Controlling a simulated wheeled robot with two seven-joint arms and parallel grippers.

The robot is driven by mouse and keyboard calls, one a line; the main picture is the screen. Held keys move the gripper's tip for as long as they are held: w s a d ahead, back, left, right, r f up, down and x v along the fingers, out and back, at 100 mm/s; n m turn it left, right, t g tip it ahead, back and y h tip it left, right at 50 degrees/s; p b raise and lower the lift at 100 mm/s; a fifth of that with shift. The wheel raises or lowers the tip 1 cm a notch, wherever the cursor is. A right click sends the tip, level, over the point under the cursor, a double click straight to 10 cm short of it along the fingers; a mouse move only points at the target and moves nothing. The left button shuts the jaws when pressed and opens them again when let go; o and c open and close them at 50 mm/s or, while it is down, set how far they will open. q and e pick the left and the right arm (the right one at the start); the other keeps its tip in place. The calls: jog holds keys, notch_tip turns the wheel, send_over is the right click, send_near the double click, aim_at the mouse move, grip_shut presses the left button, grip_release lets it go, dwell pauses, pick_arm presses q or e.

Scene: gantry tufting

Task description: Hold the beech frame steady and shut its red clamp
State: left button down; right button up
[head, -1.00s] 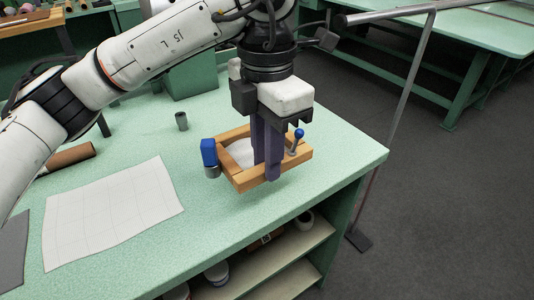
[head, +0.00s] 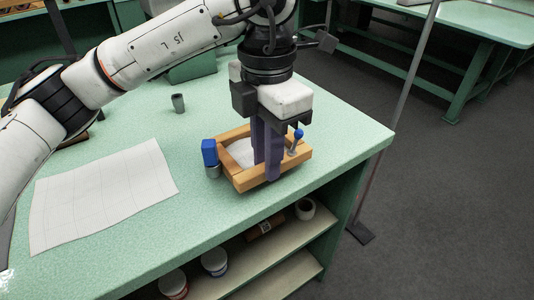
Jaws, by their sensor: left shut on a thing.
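The beech frame (head: 236,174) is a square wooden frame with a pale white sheet (head: 241,151) inside it. It is over the green table near its front edge; I cannot tell whether it touches the top. My left gripper (head: 272,177) points straight down and its dark fingers are shut on the frame's near right side. A clamp lever with a blue ball knob (head: 298,135) stands at the frame's right corner. A blue block (head: 209,152) on a grey cylinder is at its left side. No red clamp shows. My right gripper is not in view.
A gridded white sheet (head: 100,195) lies on the table (head: 335,130) at left. Shelves (head: 285,245) below hold jars and a roll. A thin metal stand (head: 392,125) rises from the floor right of the table.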

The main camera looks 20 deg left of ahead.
pick_arm(q)
jog(key=shift+f+b, duration=0.85)
jog(key=shift+f, duration=0.45)
jog(key=shift+f, duration=0.1)
